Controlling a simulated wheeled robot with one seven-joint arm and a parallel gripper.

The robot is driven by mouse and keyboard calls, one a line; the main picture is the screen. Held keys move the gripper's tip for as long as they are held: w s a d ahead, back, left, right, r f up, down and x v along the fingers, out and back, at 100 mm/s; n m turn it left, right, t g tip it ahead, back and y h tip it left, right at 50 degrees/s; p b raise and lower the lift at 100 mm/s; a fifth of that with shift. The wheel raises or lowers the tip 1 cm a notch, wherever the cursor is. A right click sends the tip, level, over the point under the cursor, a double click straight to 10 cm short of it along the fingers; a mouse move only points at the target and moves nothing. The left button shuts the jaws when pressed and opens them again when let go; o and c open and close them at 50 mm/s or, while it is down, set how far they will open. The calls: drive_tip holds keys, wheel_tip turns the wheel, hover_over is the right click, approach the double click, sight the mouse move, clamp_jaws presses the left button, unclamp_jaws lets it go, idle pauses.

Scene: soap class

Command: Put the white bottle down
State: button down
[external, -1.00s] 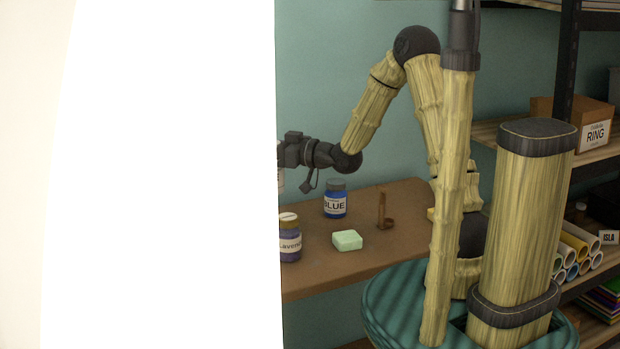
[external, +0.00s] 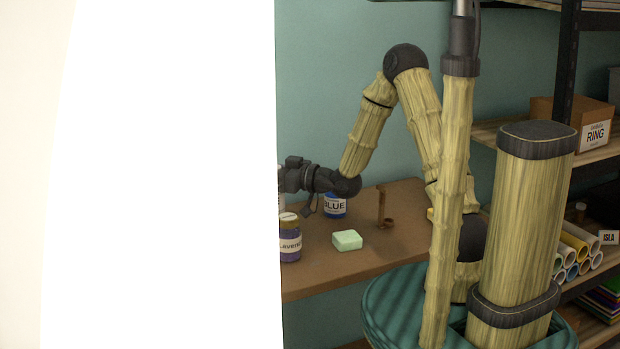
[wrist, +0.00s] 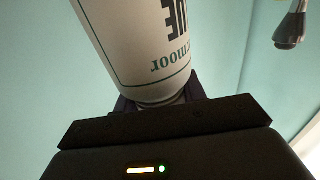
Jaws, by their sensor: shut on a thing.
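The white bottle (wrist: 130,45) fills the upper middle of the wrist view, with dark green lettering that appears upside down. My gripper (wrist: 160,100) is shut on it near its narrower end. In the external view, my gripper (external: 284,180) is low over the table (external: 320,265), at the edge of a large white shape. Only a sliver of the bottle shows there, so I cannot tell whether its base touches the table.
A blue jar (external: 335,207) stands partly behind my wrist. A purple lavender jar (external: 290,243) stands at the table's front left. A pale green soap (external: 347,240) and a brown upright holder (external: 382,210) are to the right. The white shape (external: 160,170) hides the left side.

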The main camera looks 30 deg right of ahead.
sight(265, 185)
drive_tip(key=shift+f, duration=1.85)
drive_tip(key=shift+b, duration=0.3)
drive_tip(key=shift+f, duration=0.2)
drive_tip(key=c, duration=0.8)
unclamp_jaws()
drive_tip(key=shift+c, duration=0.2)
drive_tip(key=shift+r, duration=0.1)
drive_tip(key=shift+r, duration=0.1)
drive_tip(key=v, duration=0.4)
drive_tip(key=shift+s+d, duration=0.25)
drive_tip(key=shift+d, duration=0.05)
wheel_tip(265, 185, up, 7)
drive_tip(key=shift+p, duration=0.45)
drive_tip(key=shift+s, duration=0.1)
